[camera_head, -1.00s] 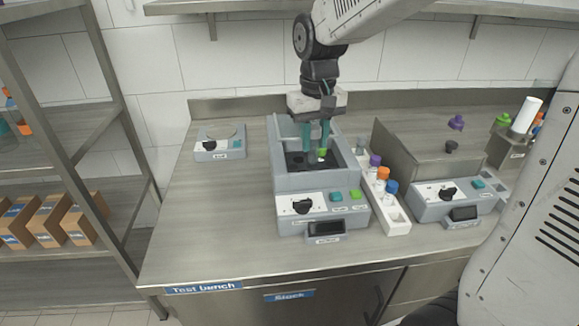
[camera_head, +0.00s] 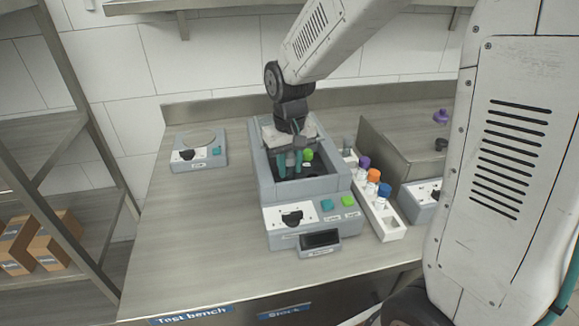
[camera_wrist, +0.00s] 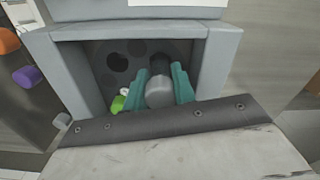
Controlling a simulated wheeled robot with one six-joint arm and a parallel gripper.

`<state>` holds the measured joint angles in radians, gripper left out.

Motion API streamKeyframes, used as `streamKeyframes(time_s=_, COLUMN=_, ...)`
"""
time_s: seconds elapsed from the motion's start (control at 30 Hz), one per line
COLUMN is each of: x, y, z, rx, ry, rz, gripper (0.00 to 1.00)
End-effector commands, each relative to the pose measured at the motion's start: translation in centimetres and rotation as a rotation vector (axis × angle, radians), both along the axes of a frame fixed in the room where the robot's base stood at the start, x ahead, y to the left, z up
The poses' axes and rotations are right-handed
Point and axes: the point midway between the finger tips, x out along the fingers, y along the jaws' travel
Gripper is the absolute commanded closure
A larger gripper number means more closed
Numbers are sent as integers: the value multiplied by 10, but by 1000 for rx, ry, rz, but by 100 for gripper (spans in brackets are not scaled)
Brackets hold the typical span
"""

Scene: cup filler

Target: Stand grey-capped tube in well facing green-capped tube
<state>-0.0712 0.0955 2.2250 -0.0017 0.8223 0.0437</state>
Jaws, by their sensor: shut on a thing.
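My gripper (camera_head: 290,165) is inside the open grey box-shaped machine (camera_head: 262,185), its teal fingers pointing down. It is shut on a grey-capped tube (camera_head: 291,158). In the wrist view the grey cap (camera_wrist: 158,94) sits between the two fingers (camera_wrist: 160,88); the tube's body and lower end are hidden, so I cannot tell whether it is in a well. A green-capped tube (camera_head: 308,154) stands in the machine just right of the gripper; in the wrist view its green cap (camera_wrist: 118,104) is left of the fingers. Dark round wells (camera_wrist: 116,62) show in the machine's dark floor.
A white rack (camera_head: 390,231) with purple-, orange- and blue-capped tubes stands right of the machine. A grey cap (camera_head: 347,142) shows at its back end. A small device (camera_head: 199,160) stands at left, and another (camera_head: 415,203) at right.

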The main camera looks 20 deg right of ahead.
Motion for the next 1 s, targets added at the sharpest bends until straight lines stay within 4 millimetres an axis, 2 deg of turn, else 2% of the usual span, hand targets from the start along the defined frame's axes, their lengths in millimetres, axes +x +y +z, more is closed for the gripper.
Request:
streamKeyframes(time_s=0.07, x=0, y=0, z=-8, rx=0, ry=0, rz=0, gripper=96)
streamKeyframes(time_s=0.8, x=0, y=0, z=-20, rx=0, ry=-1, rz=0, gripper=96)
streamKeyframes(time_s=0.83, x=0, y=0, z=-20, rx=0, ry=-1, rz=0, gripper=66)
streamKeyframes(time_s=0.87, x=0, y=0, z=-20, rx=0, ry=-1, rz=0, gripper=57)
streamKeyframes(time_s=0.9, x=0, y=0, z=-20, rx=0, ry=-1, rz=0, gripper=52)
streamKeyframes(time_s=1.0, x=0, y=0, z=-20, rx=0, ry=-1, rz=0, gripper=52)
